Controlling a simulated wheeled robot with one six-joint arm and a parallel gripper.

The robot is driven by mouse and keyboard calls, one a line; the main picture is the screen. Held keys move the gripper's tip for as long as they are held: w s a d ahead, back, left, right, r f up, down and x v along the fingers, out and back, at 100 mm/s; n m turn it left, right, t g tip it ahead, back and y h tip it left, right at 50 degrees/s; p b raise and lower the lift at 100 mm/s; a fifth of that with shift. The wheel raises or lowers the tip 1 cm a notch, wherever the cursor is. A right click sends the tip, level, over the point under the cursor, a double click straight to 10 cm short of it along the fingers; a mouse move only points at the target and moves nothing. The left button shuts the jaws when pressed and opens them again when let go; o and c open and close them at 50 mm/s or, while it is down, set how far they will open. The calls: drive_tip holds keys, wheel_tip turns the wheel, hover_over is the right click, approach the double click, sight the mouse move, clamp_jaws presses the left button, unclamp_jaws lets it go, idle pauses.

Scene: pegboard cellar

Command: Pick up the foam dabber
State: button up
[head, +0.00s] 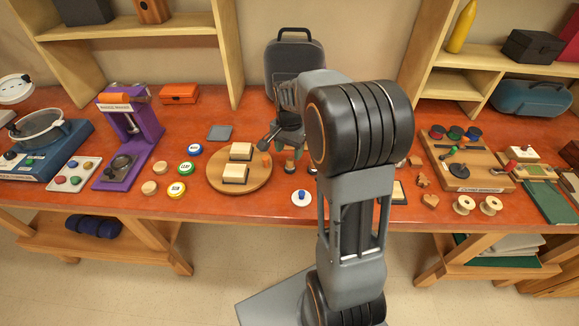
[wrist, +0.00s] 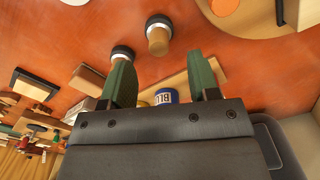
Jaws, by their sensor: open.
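In the wrist view one (wrist: 158,40) stands beyond the fingertips and the other (wrist: 122,56) is near the left fingertip. I cannot tell which one the task means. In the head view one such piece (head: 289,165) stands right of the round wooden board, and the other is partly hidden by my arm. My gripper (wrist: 162,78) is open, with its two green fingers apart and nothing held. In the head view my gripper (head: 275,132) is over the table behind these pieces.
A jar with a blue label (wrist: 165,97) shows between the fingers. A round wooden board (head: 215,180) with two pale blocks lies to the left. A dark case (head: 294,62) stands behind. A white disc with a blue knob (head: 301,198) is in front.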

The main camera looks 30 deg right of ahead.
sight(290, 159)
drive_tip(key=shift+d+f+p, duration=0.15)
drive_tip(key=shift+f+p, duration=0.3)
drive_tip(key=shift+f, duration=2.35)
drive_tip(key=c, duration=1)
